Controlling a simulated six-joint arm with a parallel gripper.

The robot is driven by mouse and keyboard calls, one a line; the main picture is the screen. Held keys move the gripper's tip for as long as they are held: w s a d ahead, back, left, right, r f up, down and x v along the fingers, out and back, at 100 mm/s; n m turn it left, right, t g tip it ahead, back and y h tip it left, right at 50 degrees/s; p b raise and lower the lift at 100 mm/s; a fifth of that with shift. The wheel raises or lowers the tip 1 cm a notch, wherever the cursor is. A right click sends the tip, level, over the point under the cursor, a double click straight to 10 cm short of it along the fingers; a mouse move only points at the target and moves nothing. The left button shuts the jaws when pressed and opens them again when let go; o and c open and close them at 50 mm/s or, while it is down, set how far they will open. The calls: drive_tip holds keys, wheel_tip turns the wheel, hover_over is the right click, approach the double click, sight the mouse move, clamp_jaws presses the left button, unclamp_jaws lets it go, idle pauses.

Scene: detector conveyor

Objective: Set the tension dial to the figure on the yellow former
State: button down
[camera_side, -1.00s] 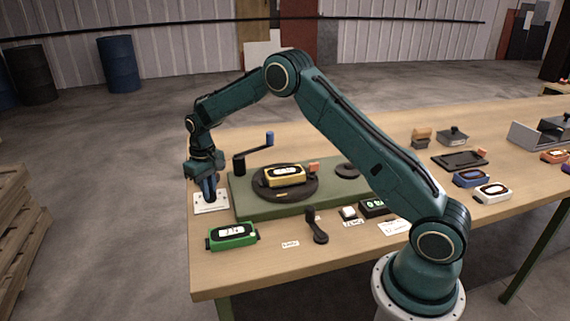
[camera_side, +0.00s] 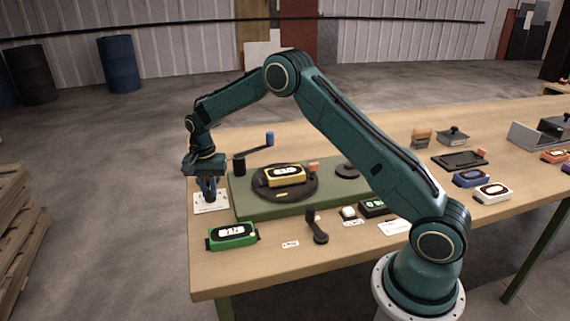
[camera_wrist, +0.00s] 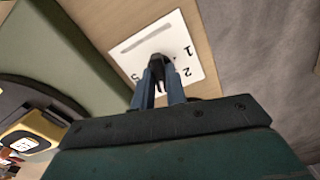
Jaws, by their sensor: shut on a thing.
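The tension dial is a black knob (camera_wrist: 156,62) on a white numbered plate (camera_side: 212,208) at the table's left end. My gripper (camera_side: 209,190) points down over the plate and is shut on the knob. In the wrist view its fingers (camera_wrist: 158,85) close around the knob, and the plate (camera_wrist: 182,45) shows the figures 1, 2 and 5; the fingers hide other marks. The yellow former (camera_side: 284,176) lies on a dark round turntable (camera_side: 262,190). It has a white label whose figure is too small to read, and it shows partly in the wrist view (camera_wrist: 28,130).
The turntable sits on a green base (camera_side: 300,209) with a blue-handled crank (camera_side: 257,148). A green former (camera_side: 232,236) and a black lever (camera_side: 318,230) lie in front. Blue (camera_side: 471,179) and white (camera_side: 492,193) formers lie at the right.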

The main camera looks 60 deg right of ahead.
sight(209, 191)
drive_tip(key=m, duration=0.5)
drive_tip(key=shift+m, duration=0.4)
drive_tip(key=c, duration=1.4)
unclamp_jaws()
drive_tip(key=shift+c, duration=0.2)
drive_tip(key=shift+r, duration=0.15)
wheel_tip(209, 191, up, 14)
drive_tip(key=shift+f, duration=0.2)
drive_tip(key=shift+r, duration=0.1)
